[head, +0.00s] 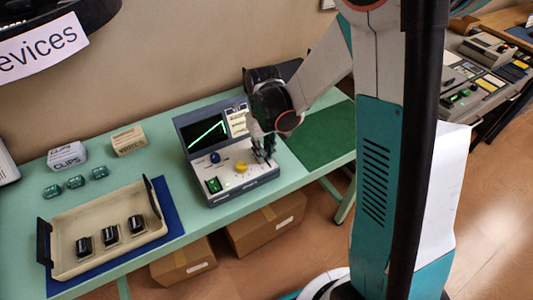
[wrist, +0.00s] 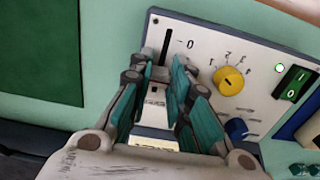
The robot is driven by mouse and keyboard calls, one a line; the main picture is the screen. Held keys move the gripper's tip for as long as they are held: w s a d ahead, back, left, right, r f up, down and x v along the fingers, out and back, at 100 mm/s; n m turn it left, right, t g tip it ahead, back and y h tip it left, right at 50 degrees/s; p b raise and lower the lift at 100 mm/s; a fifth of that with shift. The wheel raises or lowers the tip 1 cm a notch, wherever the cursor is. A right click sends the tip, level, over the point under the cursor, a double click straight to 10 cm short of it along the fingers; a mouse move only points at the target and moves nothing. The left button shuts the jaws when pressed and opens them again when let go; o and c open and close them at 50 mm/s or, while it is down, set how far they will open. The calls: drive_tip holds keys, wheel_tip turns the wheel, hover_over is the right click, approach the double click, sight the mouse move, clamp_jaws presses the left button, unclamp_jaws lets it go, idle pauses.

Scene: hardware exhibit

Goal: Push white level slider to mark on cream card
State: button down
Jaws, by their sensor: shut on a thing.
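The grey-and-white device (head: 234,172) stands on the green table with a screen showing a green line. My gripper (head: 263,150) is at the right side of its panel, over the slider area. In the wrist view, my gripper (wrist: 160,78) straddles the line of the black slider slot (wrist: 166,46), with a "0" beside its end. It is shut on the white level slider, which its fingers largely hide. The cream card (head: 238,122) with printed lines is right of the screen; part of it shows between the fingers in the wrist view (wrist: 153,143). Its mark cannot be made out.
A yellow knob (wrist: 229,81), a blue knob (wrist: 236,128) and a green rocker switch (wrist: 295,88) share the panel. A cream tray (head: 66,264) with black parts lies at the left. A dark green mat (head: 318,136) lies right of the device. Cardboard boxes (head: 266,226) are below.

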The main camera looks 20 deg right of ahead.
drive_tip(key=c, duration=1.5)
unclamp_jaws()
wheel_tip(320, 180, up, 12)
drive_tip(key=s+r+t, duration=0.2)
drive_tip(key=s, duration=0.3)
drive_tip(key=s+r+m+t, duration=0.1)
drive_tip(key=s+r+t, duration=0.1)
drive_tip(key=s, duration=0.4)
drive_tip(key=s+r+t, duration=0.3)
drive_tip(key=s, duration=0.2)
drive_tip(key=shift+s+d+r+m, duration=0.15)
drive_tip(key=shift+d+r+m, duration=0.1)
drive_tip(key=shift+r+m, duration=0.15)
